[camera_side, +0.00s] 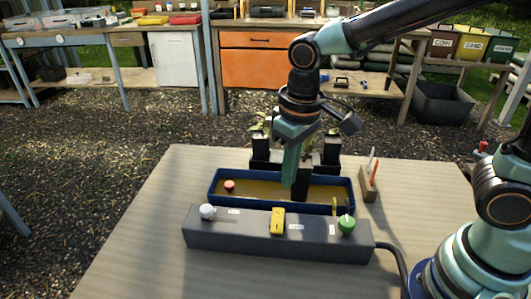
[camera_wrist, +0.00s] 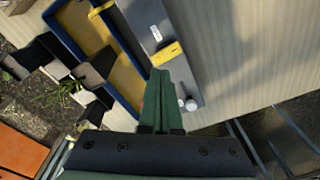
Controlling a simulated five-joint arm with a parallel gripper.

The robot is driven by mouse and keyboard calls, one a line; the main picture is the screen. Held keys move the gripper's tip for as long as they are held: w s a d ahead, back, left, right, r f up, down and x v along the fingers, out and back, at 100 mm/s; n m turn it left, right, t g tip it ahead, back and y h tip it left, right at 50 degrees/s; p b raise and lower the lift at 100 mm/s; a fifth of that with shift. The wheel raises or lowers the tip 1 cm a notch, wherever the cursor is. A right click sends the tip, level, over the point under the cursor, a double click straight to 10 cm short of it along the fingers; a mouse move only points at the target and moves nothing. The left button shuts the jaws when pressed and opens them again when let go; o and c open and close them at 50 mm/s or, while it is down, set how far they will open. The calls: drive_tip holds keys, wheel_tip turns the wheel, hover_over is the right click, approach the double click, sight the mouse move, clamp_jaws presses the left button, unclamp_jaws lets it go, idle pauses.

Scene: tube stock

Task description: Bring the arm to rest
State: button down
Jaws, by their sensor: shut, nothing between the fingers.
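My gripper (camera_side: 289,180) points down over the blue tray (camera_side: 228,196) in the side view, with its green fingers shut and empty. In the wrist view my gripper (camera_wrist: 160,75) shows as two green fingers pressed together, with the grey box (camera_wrist: 148,14) beyond them. I cannot tell the exact height of the fingertips above the tray or box. The grey box (camera_side: 255,239) stands in front of the tray and carries a white knob (camera_side: 207,211), a yellow switch (camera_side: 277,221) and a green knob (camera_side: 346,224). My gripper touches none of these visibly.
Black pots (camera_side: 262,150) with seedlings stand behind the tray. A small red round thing (camera_side: 229,186) is in the tray. A wooden holder (camera_side: 367,185) with upright tools stands to the right. The table (camera_side: 150,225) is bare at left; a cable leaves the box at right.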

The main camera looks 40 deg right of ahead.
drive_tip(key=s+d+r+m+t, duration=0.1)
drive_tip(key=d+r+t, duration=0.1)
drive_tip(key=d, duration=0.5)
drive_tip(key=s+d+r+m+t, duration=0.1)
drive_tip(key=s+d+r+t, duration=0.1)
drive_tip(key=d+r, duration=0.2)
drive_tip(key=d, duration=0.3)
drive_tip(key=shift+r+m+t, duration=0.3)
drive_tip(key=shift+r, duration=0.1)
